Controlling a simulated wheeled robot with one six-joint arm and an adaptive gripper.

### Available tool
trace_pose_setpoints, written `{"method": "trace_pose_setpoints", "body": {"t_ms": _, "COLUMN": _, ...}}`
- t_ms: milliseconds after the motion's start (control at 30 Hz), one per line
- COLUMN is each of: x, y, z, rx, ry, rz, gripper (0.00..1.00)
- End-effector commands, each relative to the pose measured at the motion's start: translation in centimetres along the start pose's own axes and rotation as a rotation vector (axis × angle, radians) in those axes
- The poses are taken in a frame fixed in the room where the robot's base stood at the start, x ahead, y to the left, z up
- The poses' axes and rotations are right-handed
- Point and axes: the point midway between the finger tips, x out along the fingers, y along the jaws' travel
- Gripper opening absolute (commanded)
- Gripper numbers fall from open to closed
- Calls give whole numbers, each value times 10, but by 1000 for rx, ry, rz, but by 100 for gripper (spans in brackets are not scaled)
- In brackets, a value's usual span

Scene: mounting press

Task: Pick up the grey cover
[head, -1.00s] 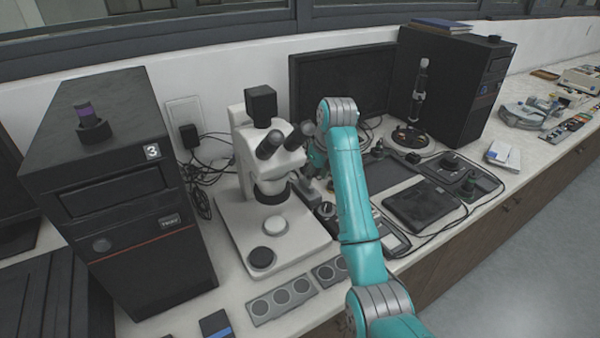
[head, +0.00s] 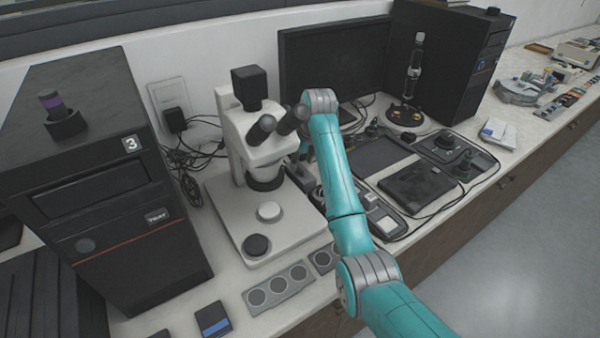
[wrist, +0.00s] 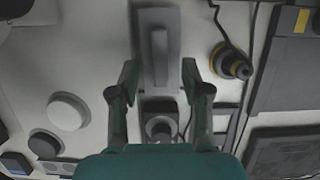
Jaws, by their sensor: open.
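A grey cover (wrist: 160,45) with a raised long ridge lies on the bench in the wrist view, at the top middle. My gripper (wrist: 159,78) is open, its two fingers apart to the left and right of the cover's near end. I see no contact between fingers and cover. The gap between the fingers lines up with the cover's length. In the head view my arm hides most of the gripper, and the cover cannot be made out clearly there.
A microscope (head: 262,150) stands left of my arm. A small device with a round knob (wrist: 160,125) sits just below the cover in the wrist view. A black knob with a yellow ring (wrist: 232,65) and cable is to the right. A monitor (head: 335,65) stands behind.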

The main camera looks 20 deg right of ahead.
Motion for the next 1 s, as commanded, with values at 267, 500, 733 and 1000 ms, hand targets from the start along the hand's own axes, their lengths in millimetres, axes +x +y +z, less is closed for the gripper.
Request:
{"method": "trace_pose_setpoints", "body": {"t_ms": 267, "x": 28, "y": -1, "z": 1, "rx": 0, "ry": 0, "rz": 0, "gripper": 48}}
{"method": "trace_pose_setpoints", "body": {"t_ms": 500, "x": 28, "y": -1, "z": 1, "rx": 0, "ry": 0, "rz": 0, "gripper": 45}}
{"method": "trace_pose_setpoints", "body": {"t_ms": 733, "x": 28, "y": -1, "z": 1, "rx": 0, "ry": 0, "rz": 0, "gripper": 0}}
{"method": "trace_pose_setpoints", "body": {"t_ms": 1000, "x": 28, "y": -1, "z": 1, "rx": 0, "ry": 0, "rz": 0, "gripper": 0}}
